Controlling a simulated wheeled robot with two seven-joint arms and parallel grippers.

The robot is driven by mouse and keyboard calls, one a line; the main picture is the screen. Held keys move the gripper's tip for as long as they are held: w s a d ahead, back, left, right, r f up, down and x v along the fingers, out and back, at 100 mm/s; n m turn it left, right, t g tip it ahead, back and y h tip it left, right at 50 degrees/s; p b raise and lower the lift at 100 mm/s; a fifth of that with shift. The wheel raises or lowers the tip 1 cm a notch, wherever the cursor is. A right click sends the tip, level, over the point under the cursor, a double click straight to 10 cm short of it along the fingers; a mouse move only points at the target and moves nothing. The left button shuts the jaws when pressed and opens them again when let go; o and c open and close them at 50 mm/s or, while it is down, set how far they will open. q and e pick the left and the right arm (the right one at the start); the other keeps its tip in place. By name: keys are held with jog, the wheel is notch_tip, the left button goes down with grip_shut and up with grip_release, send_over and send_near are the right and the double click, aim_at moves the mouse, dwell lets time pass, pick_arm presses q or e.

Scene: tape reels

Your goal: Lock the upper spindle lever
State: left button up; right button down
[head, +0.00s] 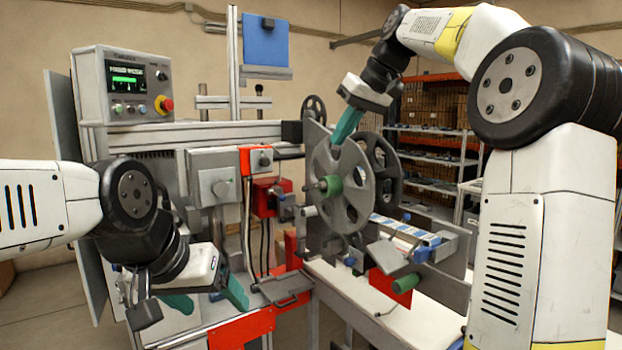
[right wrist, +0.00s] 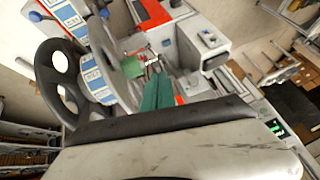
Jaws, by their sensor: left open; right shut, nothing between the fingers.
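The upper spindle carries a grey spoked reel (head: 342,183) with a green hub (head: 328,186) at its centre. The green hub also shows in the right wrist view (right wrist: 132,70), with a small metal part beside it; whether this is the lever, and its position, I cannot tell. My right gripper (head: 338,137) is shut and empty, its teal fingertips in front of the upper part of the reel. In the right wrist view its fingers (right wrist: 158,92) point toward the hub area; contact is unclear. My left gripper (head: 208,298) is open and empty, low at the left.
A second dark reel (head: 380,165) stands behind. A control box (head: 125,85) with a screen and red knob is at left. Shelves (head: 430,135) stand at the back right.

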aim_at(308, 189)
jog(key=shift+w, duration=0.1)
dwell(0.3)
jog(key=x, duration=1.4)
jog(key=shift+a, duration=0.15)
jog(key=shift+s+a+f+n+t+h, duration=0.15)
jog(key=shift+a+f+n+t+h, duration=0.15)
jog(key=shift+h, duration=0.25)
jog(key=shift+s+a+f+n+t+h, duration=0.1)
jog(key=shift+s+f+n+t+h, duration=0.1)
jog(key=shift+t+h, duration=0.3)
jog(key=f+h, duration=0.1)
jog(key=n+t+h, duration=0.1)
jog(key=shift+s+a+f+t+h, duration=0.1)
jog(key=shift+a+f+t+h, duration=0.05)
jog(key=shift+f+t+h, duration=0.2)
jog(key=f+t+h, duration=0.1)
jog(key=f+n+t+h, duration=0.1)
jog(key=t+h, duration=0.1)
jog(key=d+f+n+t+h, duration=0.1)
jog(key=shift+w+d+f+h, duration=0.1)
jog(key=shift+w+f+h, duration=0.15)
jog(key=shift+w+h, duration=0.15)
jog(key=shift+r, duration=0.1)
